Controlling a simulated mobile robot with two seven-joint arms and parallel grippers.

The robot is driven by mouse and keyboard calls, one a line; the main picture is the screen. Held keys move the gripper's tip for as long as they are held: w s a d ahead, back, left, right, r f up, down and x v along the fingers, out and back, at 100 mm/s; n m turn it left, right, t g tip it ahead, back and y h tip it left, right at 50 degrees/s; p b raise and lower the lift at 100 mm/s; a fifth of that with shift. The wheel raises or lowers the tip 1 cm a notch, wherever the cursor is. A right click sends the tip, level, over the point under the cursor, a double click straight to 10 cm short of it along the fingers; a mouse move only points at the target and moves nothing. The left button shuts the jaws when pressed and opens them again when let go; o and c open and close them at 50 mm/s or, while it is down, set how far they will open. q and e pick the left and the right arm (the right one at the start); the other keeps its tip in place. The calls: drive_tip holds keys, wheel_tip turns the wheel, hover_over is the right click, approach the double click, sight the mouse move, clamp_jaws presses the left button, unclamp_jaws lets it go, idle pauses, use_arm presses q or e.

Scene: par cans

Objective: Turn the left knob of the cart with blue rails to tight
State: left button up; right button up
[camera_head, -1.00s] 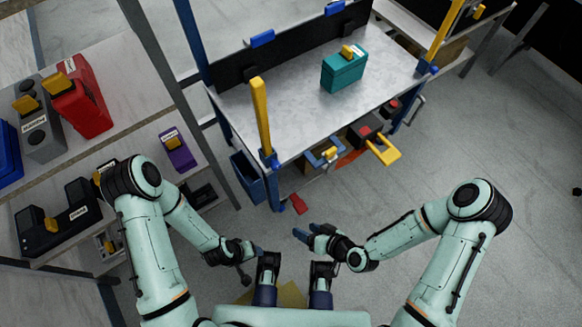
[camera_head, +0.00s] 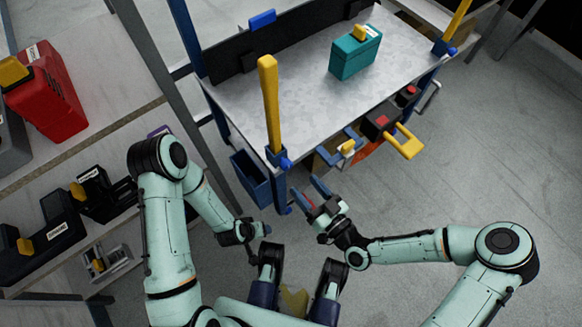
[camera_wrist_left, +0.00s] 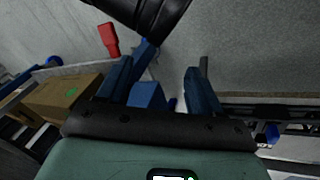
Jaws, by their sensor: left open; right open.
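The cart (camera_head: 330,80) has blue posts and a grey top. Its left knob (camera_head: 286,163) is small and blue, at the base of the left yellow handle (camera_head: 269,100) on the near left corner. The knob's tightness cannot be told. A matching right knob (camera_head: 452,51) sits at the right corner. My right gripper (camera_head: 309,192) is open and empty, in front of and below the left knob, apart from it. My left gripper (camera_head: 262,240) is open, lower and to the left; its spread fingers (camera_wrist_left: 159,88) show empty in the left wrist view.
A teal case (camera_head: 355,55) stands on the cart top. A blue bin (camera_head: 250,178) hangs at its left side. A yellow-handled tool (camera_head: 405,142) sticks out in front. Shelves with a red canister (camera_head: 45,95) stand at left. Floor at right is clear.

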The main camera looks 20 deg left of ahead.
sight(289, 168)
use_arm(q)
drive_tip(key=shift+s+a+f+g+b, duration=0.2)
drive_tip(key=shift+s+f+g+b, duration=0.25)
drive_tip(key=shift+s+f, duration=0.75)
use_arm(e)
drive_tip(key=x, duration=0.7)
drive_tip(key=shift+w+a, duration=0.25)
drive_tip(key=shift+a, duration=0.1)
drive_tip(key=c, duration=1)
